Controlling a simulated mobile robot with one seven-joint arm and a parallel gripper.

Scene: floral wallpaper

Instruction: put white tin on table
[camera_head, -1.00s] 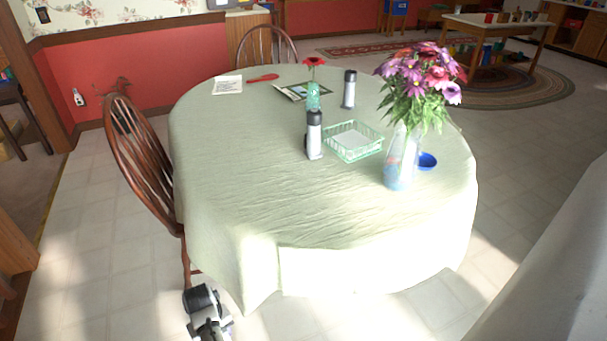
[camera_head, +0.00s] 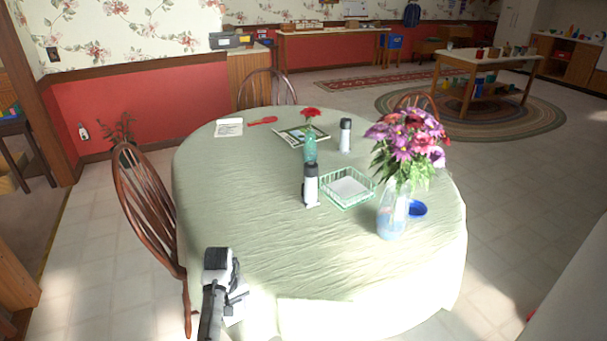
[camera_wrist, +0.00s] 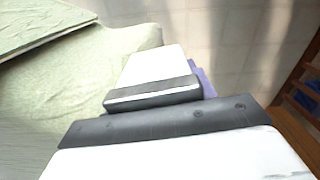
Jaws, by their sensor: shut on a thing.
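The round table (camera_head: 230,200) with a pale green cloth stands in the middle of the head view. My gripper (camera_head: 236,297) is at the table's near left edge, at the bottom of that view. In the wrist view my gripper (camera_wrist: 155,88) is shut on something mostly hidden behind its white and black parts. Only a purple edge (camera_wrist: 203,78) shows beside it. I cannot tell from this whether the held thing is the white tin. No white tin can be clearly made out on the table.
The cloth's left and near parts are clear. A wooden chair (camera_head: 148,205) stands at the left.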

